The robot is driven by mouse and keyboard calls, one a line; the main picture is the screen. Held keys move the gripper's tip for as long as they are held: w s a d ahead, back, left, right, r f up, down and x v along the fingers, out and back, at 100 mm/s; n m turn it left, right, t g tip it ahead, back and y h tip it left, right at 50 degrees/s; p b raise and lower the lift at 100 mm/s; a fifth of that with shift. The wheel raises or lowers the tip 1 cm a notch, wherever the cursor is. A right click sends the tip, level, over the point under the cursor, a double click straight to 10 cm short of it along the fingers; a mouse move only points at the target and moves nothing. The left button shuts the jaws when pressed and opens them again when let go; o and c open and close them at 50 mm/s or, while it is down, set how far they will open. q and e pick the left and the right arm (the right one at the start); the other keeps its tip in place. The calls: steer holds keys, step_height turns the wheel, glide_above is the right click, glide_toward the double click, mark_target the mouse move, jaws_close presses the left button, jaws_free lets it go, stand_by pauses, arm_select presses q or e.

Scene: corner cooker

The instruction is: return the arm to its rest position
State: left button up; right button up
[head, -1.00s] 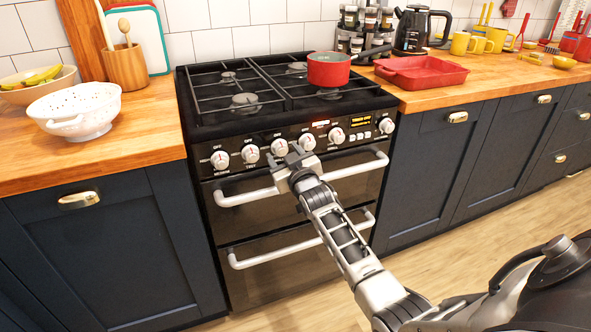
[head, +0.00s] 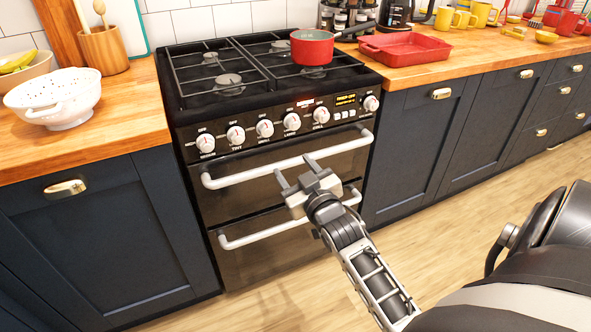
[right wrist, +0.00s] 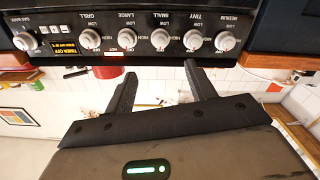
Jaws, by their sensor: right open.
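My right gripper (head: 294,170) is in front of the cooker (head: 232,155), near the upper oven door and its white handle (head: 290,160). Its two fingers are apart with nothing between them. In the right wrist view the open fingers (right wrist: 160,85) point at the knob row (right wrist: 160,40), which appears upside down. The arm comes in from the lower right of the head view. My left gripper is not in view.
A red saucepan (head: 312,48) stands on the hob. A red tray (head: 405,46) lies on the right counter. A white colander (head: 53,98) stands on the left counter. Dark cabinets (head: 100,235) flank the cooker. The wooden floor (head: 480,230) at the right is clear.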

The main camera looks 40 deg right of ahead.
stand_by(0.6)
steer(key=s+a+f+n+g+y+p, duration=0.1)
steer(key=s+a+f+g+y, duration=0.2)
steer(key=s+a, duration=0.6)
steer(key=s+a+f+n+g+y, duration=0.1)
steer(key=s+a+f+g+y, duration=0.2)
steer(key=s+a+f, duration=0.4)
steer(key=s+a+y, duration=0.1)
steer(key=s+a, duration=0.1)
steer(key=a, duration=0.4)
steer(key=shift+f+g+y+p, duration=0.35)
steer(key=shift+f+g+y, duration=0.05)
